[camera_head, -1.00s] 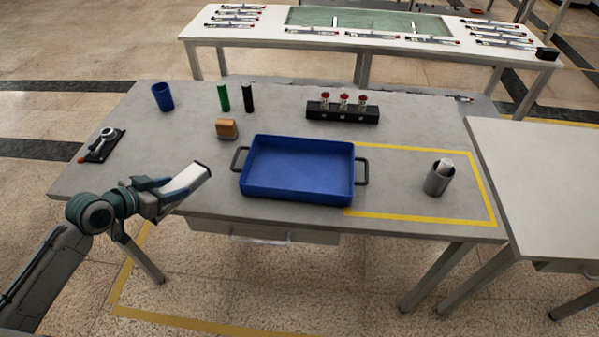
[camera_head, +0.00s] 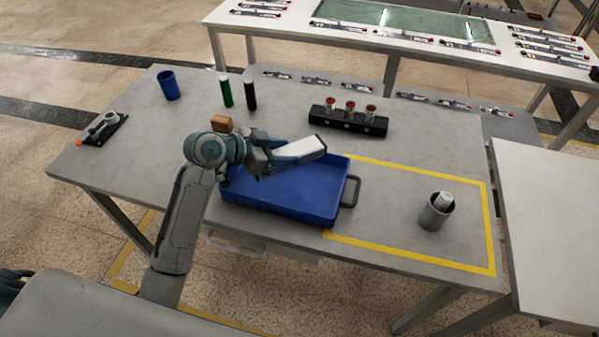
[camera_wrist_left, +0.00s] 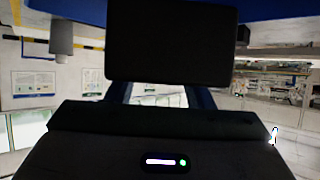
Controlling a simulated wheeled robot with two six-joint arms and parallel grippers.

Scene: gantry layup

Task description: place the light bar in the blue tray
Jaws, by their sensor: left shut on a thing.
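The light bar (camera_head: 300,149), a slim bar with a white face, is in my left gripper (camera_head: 264,160). The gripper is shut on its near end, and the bar points to the right, above the blue tray (camera_head: 339,200). The tray lies on the grey table, its back left part hidden by my arm and the bar. In the left wrist view a dark block, perhaps the held bar's end, fills the upper middle; the fingertips are unclear there. My right gripper is not in view.
A black rack (camera_head: 347,121) with red-topped pieces stands behind the tray. A grey cup (camera_head: 434,213) is at the right inside yellow tape. A blue cup (camera_head: 169,85), green cylinder (camera_head: 226,92), black cylinder (camera_head: 250,95) and orange-brown block (camera_head: 221,123) are at the back left.

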